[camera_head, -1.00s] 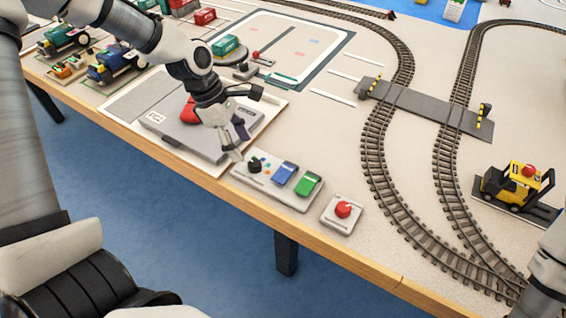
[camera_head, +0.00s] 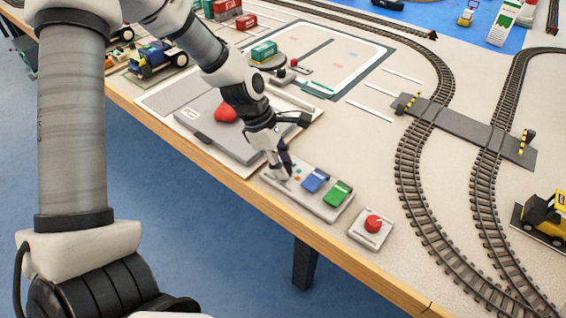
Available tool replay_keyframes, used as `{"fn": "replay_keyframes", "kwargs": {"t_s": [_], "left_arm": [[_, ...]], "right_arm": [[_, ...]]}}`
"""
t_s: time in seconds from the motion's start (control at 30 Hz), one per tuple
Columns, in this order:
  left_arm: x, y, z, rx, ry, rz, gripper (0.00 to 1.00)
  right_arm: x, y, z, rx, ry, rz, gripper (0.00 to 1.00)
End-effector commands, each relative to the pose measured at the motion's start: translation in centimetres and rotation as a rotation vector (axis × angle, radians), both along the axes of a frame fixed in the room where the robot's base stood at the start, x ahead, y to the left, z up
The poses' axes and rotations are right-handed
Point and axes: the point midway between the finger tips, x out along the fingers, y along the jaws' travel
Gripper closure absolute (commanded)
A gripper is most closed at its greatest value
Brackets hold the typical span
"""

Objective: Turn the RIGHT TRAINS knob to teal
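The grey control panel (camera_head: 325,209) lies near the table's front edge, with a blue switch (camera_head: 315,180) and a green switch (camera_head: 337,193) on it. Small coloured dots (camera_head: 297,173) show at its left end. My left gripper (camera_head: 281,170) reaches down over that end, fingertips at the spot of the black knob. The knob is hidden behind the fingers, so its pointing direction does not show. Whether the fingers grip it cannot be told. The panel's labels are too small to read. My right gripper is out of view.
A separate box with a red button (camera_head: 373,224) stands right of the panel. A grey flat unit with a red knob (camera_head: 226,112) lies left, under my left forearm. Train tracks (camera_head: 415,180) and a yellow forklift (camera_head: 547,217) are further right. The table edge is close in front.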

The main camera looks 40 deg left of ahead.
Motion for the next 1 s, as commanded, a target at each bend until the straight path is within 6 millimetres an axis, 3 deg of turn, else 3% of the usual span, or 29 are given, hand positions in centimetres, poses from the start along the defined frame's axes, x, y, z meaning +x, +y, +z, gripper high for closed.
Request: {"fn": "replay_keyframes", "kwargs": {"t_s": [0.57,1.0], "left_arm": [[0.0,0.0,0.2,0.001,0.002,-0.077,1.0],[0.2,0.0,0.4,0.001,0.004,-0.423,1.0]], "right_arm": [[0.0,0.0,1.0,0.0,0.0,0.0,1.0],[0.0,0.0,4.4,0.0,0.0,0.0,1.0]]}}
